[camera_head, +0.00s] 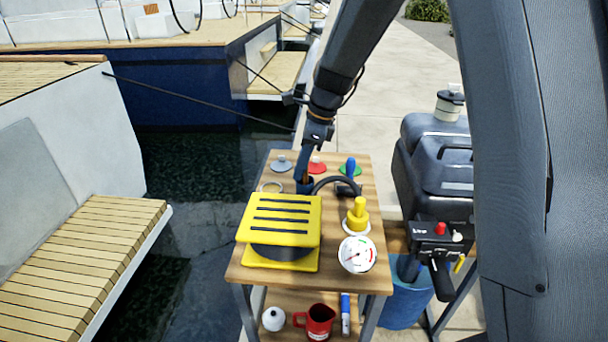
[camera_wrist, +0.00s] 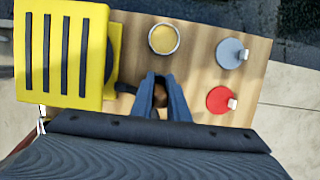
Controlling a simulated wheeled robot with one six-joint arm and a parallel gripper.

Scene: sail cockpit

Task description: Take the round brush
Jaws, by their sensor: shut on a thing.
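My gripper (camera_head: 304,183) reaches down to the back of the wooden cart top (camera_head: 335,279), behind the yellow box-like piece. In the wrist view my gripper (camera_wrist: 161,80) has its two blue fingers close together around a small brown piece (camera_wrist: 160,97). I take this piece to be the round brush; most of it is hidden by the fingers, so its bristles and full shape do not show. The gripper is shut on it. I cannot tell whether it touches the cart top.
An outboard motor (camera_head: 437,165) stands right; water lies left.

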